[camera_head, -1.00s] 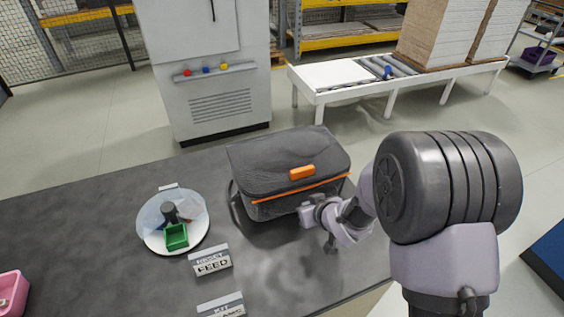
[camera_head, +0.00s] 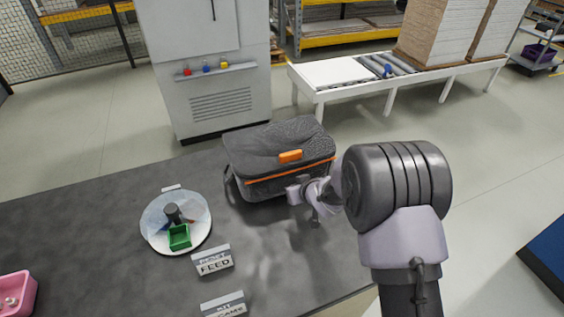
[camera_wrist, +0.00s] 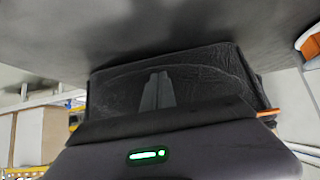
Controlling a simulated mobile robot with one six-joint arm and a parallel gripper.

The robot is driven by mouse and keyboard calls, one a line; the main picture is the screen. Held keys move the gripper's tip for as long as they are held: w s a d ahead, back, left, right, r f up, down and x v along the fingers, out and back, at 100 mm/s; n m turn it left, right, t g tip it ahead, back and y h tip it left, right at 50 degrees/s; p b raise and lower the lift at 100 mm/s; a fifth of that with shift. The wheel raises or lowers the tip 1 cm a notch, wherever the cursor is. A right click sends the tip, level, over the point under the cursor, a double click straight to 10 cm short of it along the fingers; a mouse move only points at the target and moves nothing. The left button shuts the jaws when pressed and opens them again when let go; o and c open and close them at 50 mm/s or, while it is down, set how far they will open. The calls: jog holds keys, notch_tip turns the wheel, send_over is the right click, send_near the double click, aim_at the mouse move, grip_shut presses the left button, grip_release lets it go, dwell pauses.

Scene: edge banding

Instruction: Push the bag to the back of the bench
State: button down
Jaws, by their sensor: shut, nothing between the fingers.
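The bag (camera_head: 255,157) is a dark grey soft case with an orange zip line and an orange tag on top. It sits upright on the dark bench (camera_head: 120,190), against the far edge, and hides that edge behind it. My gripper (camera_head: 293,194) is shut and empty, low at the bag's near side; it appears to touch it, though the exact contact is hard to tell. In the wrist view, the shut fingers (camera_wrist: 157,91) point at the bag's dark side (camera_wrist: 215,80), which fills the middle.
A round white plate (camera_head: 157,236) with a green box (camera_head: 180,236) stands left of the bag. Two label signs, one reading FEED (camera_head: 213,261), stand nearer. A pink bin (camera_head: 18,290) is at the left front. A grey machine (camera_head: 205,60) stands behind the bench.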

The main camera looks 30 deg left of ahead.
aim_at(292, 175)
jog(key=shift+w+a+r+p, duration=0.15)
jog(key=shift+w+a+p, duration=1.45)
jog(key=shift+a+p, duration=0.3)
jog(key=w+a+p, duration=0.2)
jog(key=a+p, duration=0.1)
jog(key=p, duration=0.2)
jog(key=shift+w, duration=0.3)
jog(key=shift+s+d+b, duration=0.15)
jog(key=shift+b, duration=0.2)
jog(key=s+d+r, duration=0.1)
jog(key=s+d+b, duration=0.1)
jog(key=s+d+r+b, duration=0.1)
jog(key=d, duration=0.1)
jog(key=shift+s+d+r, duration=0.1)
jog(key=shift+s+r, duration=0.2)
jog(key=shift+r, duration=0.05)
